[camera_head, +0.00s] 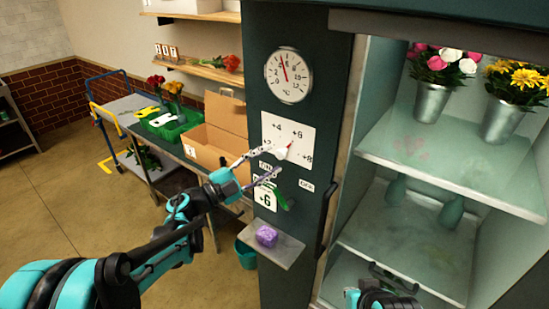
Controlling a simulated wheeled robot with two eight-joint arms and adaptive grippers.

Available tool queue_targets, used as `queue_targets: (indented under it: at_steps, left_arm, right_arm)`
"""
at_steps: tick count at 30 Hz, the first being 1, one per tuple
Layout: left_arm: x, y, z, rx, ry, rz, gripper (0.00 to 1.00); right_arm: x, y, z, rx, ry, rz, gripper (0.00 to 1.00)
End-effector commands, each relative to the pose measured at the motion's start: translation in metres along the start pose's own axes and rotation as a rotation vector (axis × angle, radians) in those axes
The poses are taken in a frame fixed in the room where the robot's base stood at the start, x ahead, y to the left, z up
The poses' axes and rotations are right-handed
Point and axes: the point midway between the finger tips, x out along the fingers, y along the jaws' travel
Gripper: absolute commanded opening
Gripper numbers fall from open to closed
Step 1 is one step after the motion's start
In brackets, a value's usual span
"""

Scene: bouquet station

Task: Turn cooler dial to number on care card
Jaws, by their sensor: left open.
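The cooler dial's white plate (303,132) is on the dark green front panel, marked about +2, +4, +6 and +8. Its pale knob (281,153) is partly hidden by my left gripper; a red pointer tip leans up and right, roughly toward +6. The care card (265,199) below it reads +6, with a green piece beside it. My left gripper (274,161) is open, with one finger by the knob and the other lower, above the card; I cannot tell whether it touches the knob. My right gripper (390,283) is low in the view inside the cooler opening; its fingers are unclear.
A round gauge (289,76) is above the dial. A small ledge (283,250) with a purple block (267,236) juts out below the card. The open cooler's shelf (450,165) holds flower buckets at right. A cardboard box (222,135) stands on the bench at left.

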Motion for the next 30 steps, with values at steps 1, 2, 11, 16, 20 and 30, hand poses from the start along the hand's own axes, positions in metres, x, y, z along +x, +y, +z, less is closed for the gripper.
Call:
queue_targets:
  at_steps: [1, 2, 11, 16, 20, 30]
  left_arm:
    - [-0.013, -0.001, 0.001, 0.001, -0.003, -0.002, 0.47]
    - [-0.02, -0.001, 0.001, 0.002, -0.005, -0.003, 0.47]
    - [-0.077, 0.0, 0.001, 0.001, -0.002, -0.001, 0.47]
    - [-0.089, 0.0, 0.0, 0.001, 0.0, 0.001, 0.47]
    - [-0.091, 0.001, 0.0, 0.001, 0.0, 0.001, 0.47]
    - [-0.09, -0.001, -0.001, 0.001, -0.002, -0.004, 0.47]
  right_arm:
    - [0.0, 0.0, 0.0, 0.0, 0.0, 0.0, 0.0]
    - [0.0, 0.0, 0.0, 0.0, 0.0, 0.0, 0.0]
    - [0.0, 0.0, 0.0, 0.0, 0.0, 0.0, 0.0]
    - [0.0, 0.0, 0.0, 0.0, 0.0, 0.0, 0.0]
    - [0.0, 0.0, 0.0, 0.0, 0.0, 0.0, 0.0]
    - [0.0, 0.0, 0.0, 0.0, 0.0, 0.0, 0.0]
